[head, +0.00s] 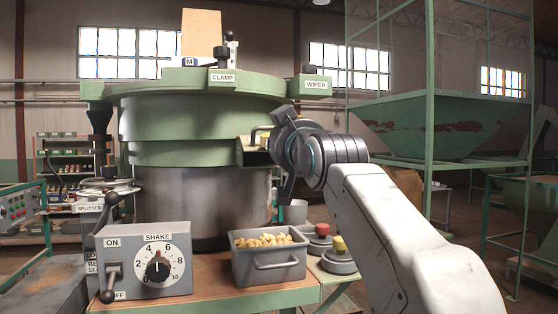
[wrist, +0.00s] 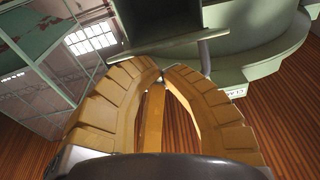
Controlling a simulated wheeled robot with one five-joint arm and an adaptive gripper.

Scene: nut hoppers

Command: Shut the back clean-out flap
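The green separator drum (head: 195,120) stands on the bench in the head view. A green box-like part (head: 252,152) juts from its right side, beside my gripper (head: 264,138); I cannot tell for sure whether it is the clean-out flap or its spout. In the wrist view a dark green open box shape (wrist: 165,22) with a grey bar (wrist: 180,43) along its edge lies just beyond my fingertips. My gripper's tan fingers (wrist: 162,73) curve together, tips almost meeting, with nothing clearly held between them. Whether the tips touch the bar is unclear.
A green hopper frame (head: 430,120) rises to the right. Labelled CLAMP (head: 222,77) and WIPER (head: 316,85) parts sit on the rim.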

